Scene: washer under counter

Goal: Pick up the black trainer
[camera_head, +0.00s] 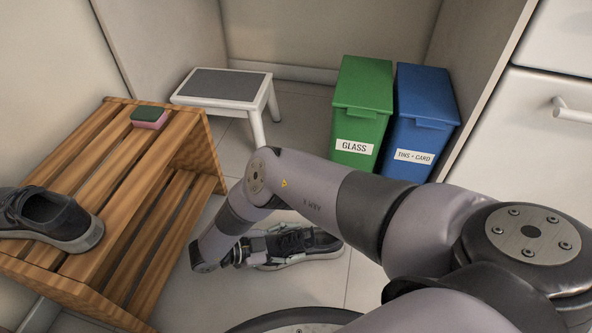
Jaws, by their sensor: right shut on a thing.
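A black trainer (318,241) with a pale sole is low at the floor, right of the wooden bench. My right gripper (268,244) is shut on its left part, and my forearm and gripper hide some of that end. I cannot tell whether its sole touches the tiles. Another dark trainer (50,217) with a grey sole sits on the bench top at the left edge, partly cut off by the frame. My left gripper is out of view.
The slatted wooden bench (88,185) bears a green and pink sponge (150,117). A white step stool (220,87) stands behind. A green glass bin (361,115) and a blue bin (421,118) stand at the back. White drawers (540,150) bound the right.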

